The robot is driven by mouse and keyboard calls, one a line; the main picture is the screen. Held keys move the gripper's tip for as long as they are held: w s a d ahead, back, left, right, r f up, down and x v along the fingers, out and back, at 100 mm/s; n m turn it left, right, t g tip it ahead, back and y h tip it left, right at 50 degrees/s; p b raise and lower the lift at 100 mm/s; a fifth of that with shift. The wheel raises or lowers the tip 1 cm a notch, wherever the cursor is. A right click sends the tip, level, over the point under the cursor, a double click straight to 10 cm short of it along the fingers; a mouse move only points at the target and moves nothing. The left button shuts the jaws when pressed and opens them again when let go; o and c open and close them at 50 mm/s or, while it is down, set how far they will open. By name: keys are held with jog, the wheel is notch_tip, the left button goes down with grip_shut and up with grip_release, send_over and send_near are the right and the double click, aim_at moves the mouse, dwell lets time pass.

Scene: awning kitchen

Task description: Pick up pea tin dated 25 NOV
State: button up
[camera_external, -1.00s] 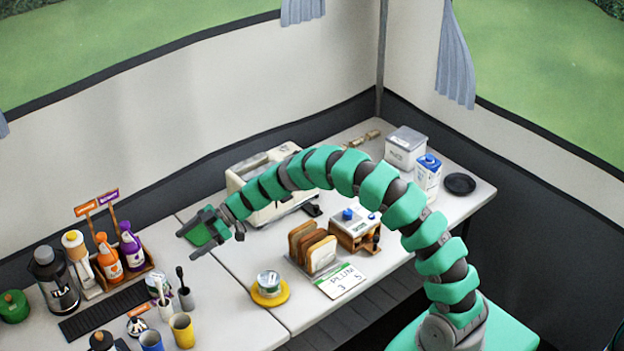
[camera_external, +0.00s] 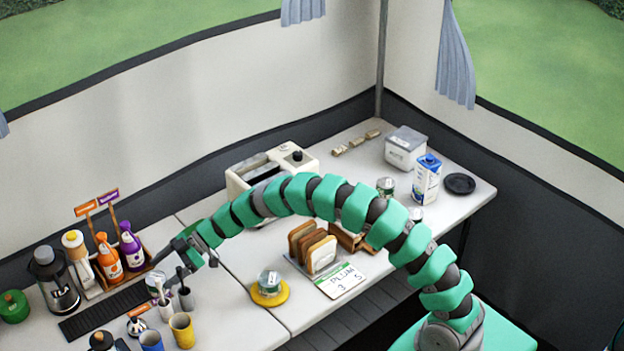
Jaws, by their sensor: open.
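My gripper (camera_external: 168,267) is open and empty, with its fingers pointing left above the left counter, close to the small cups and the bottle rack. A tin with a green label (camera_external: 268,281) stands upright on a yellow round dish on the front of the counter, to the right of and apart from my gripper. Another tin with a green label (camera_external: 386,187) stands on the right counter, near the milk carton. A further small tin (camera_external: 415,214) shows beside my arm. No date is readable on any of them, so I cannot tell which reads 25 NOV.
A rack with orange and purple bottles (camera_external: 133,247) and a coffee press (camera_external: 53,278) stand left. Blue (camera_external: 151,341) and yellow cups (camera_external: 182,330) are in front.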

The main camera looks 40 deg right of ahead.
jog(key=x, duration=0.2)
jog(key=b+x, duration=0.1)
jog(key=x, duration=0.1)
jog(key=shift+s, duration=0.15)
jog(key=shift+d, duration=0.1)
jog(key=c, duration=1.2)
jog(key=shift+o, duration=0.2)
